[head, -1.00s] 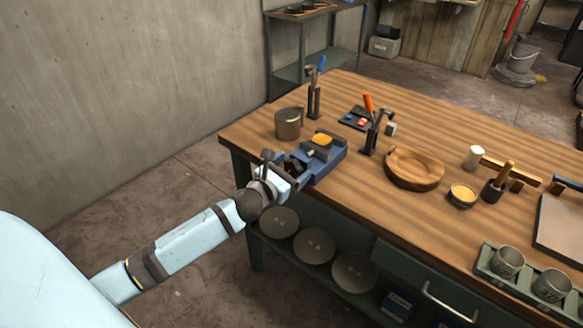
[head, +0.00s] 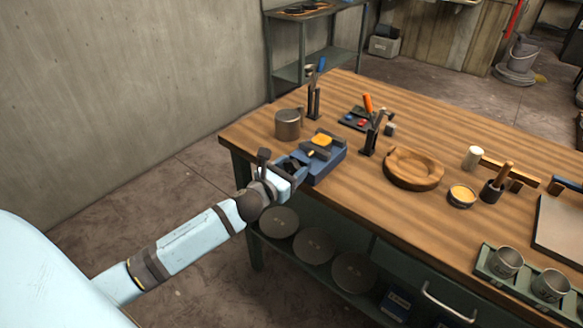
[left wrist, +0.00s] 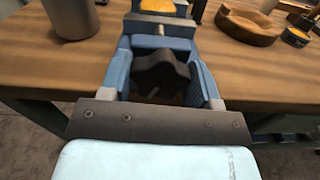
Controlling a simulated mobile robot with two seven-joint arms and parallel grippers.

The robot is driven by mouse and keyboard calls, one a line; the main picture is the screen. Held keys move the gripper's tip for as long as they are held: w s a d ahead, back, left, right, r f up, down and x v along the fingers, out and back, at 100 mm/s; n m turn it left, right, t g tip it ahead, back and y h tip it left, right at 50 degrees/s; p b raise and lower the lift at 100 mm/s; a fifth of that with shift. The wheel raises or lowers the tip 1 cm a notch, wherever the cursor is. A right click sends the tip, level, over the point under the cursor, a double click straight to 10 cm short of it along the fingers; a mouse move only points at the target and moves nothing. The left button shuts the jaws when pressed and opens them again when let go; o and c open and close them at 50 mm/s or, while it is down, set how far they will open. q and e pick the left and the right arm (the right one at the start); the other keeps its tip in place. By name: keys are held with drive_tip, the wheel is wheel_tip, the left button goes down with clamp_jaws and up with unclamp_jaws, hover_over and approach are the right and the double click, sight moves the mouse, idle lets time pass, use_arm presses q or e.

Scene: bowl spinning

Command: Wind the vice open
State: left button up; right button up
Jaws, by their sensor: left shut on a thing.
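The blue vice (head: 325,168) stands on the left corner of the wooden workbench, with a dark jaw bar and an orange-yellow piece (head: 322,139) at its top. Its near end shows in the left wrist view (left wrist: 160,27). My left gripper (head: 292,167) is at the vice's front end, over the bench edge. In the left wrist view its two blue fingers stand on either side of a dark lobed handle (left wrist: 158,72), and the gripper is shut on it. The handle's lower part is in shadow. My right gripper is not in view.
A metal mug (head: 288,125) stands just behind the vice. Tool holders (head: 368,138), a wooden bowl (head: 413,170) and a small yellow-filled tin (head: 462,196) stand to the right. The bench edge runs just under my left gripper. Round plates lie on the shelf below.

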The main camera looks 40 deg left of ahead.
use_arm(q)
drive_tip(key=n+p, duration=0.1)
drive_tip(key=n, duration=0.2)
drive_tip(key=n+p, duration=0.2)
drive_tip(key=n, duration=0.4)
drive_tip(key=n+p, duration=0.1)
drive_tip(key=n, duration=0.4)
drive_tip(key=shift+p, duration=0.4)
drive_tip(key=n+p, duration=0.2)
drive_tip(key=n, duration=0.3)
drive_tip(key=shift+a, duration=0.1)
drive_tip(key=shift+n+p, duration=0.35)
drive_tip(key=shift+n, duration=0.45)
drive_tip(key=n+p, duration=0.2)
drive_tip(key=n, duration=0.2)
drive_tip(key=shift+n, duration=0.3)
drive_tip(key=n+p, duration=0.2)
drive_tip(key=n, duration=0.2)
drive_tip(key=shift+f+n, duration=0.1)
drive_tip(key=shift+n, duration=0.2)
drive_tip(key=n+p, duration=0.2)
drive_tip(key=n, duration=0.6)
drive_tip(key=shift+f, duration=0.1)
drive_tip(key=shift+n+p, duration=0.4)
drive_tip(key=shift+n, duration=0.8)
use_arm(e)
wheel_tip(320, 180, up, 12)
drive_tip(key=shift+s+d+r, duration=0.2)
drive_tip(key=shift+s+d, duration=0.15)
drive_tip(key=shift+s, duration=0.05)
